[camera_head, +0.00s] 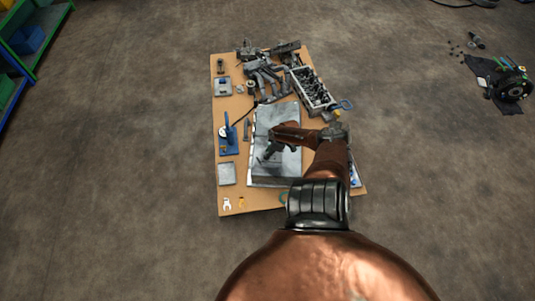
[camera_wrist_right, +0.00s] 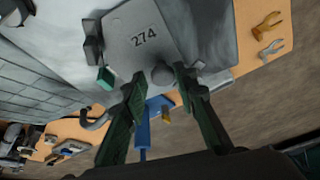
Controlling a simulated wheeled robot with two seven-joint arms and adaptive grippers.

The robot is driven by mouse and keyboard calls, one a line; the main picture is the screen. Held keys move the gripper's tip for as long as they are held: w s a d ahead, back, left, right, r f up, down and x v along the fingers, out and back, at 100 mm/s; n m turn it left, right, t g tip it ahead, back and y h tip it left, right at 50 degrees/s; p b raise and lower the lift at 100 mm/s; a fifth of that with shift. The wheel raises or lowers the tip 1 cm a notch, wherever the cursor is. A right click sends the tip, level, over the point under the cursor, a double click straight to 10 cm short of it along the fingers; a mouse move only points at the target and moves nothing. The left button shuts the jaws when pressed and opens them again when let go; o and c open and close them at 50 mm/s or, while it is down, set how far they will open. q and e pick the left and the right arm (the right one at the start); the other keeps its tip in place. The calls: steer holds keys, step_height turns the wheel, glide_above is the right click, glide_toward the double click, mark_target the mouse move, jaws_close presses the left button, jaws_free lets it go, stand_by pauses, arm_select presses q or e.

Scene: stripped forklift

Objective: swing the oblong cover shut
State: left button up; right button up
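A light grey oblong plate marked "274" (camera_wrist_right: 142,36), which looks like the cover, lies on a larger grey metal surface in the right wrist view. A round grey knob (camera_wrist_right: 162,75) stands near its lower end. My right gripper (camera_wrist_right: 159,88) is open, its two fingertips on either side of the knob with gaps showing; I cannot tell the height between them. In the head view my right gripper (camera_head: 272,152) is over the grey metal box (camera_head: 285,170) on the table, and the arm hides part of it. How far the cover is swung is unclear. My left gripper is out of view.
The wooden table (camera_head: 255,200) carries a blue tool stand (camera_head: 229,138), a square tray (camera_head: 227,173) and pliers (camera_head: 227,203) at left. Dark metal parts (camera_head: 265,75) and a parts crate (camera_head: 311,88) fill the far end. Open floor surrounds the table.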

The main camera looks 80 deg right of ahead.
mark_target(276, 159)
steer(key=o, duration=0.3)
steer(key=shift+w, duration=0.1)
steer(key=v, duration=1.2)
stand_by(0.4)
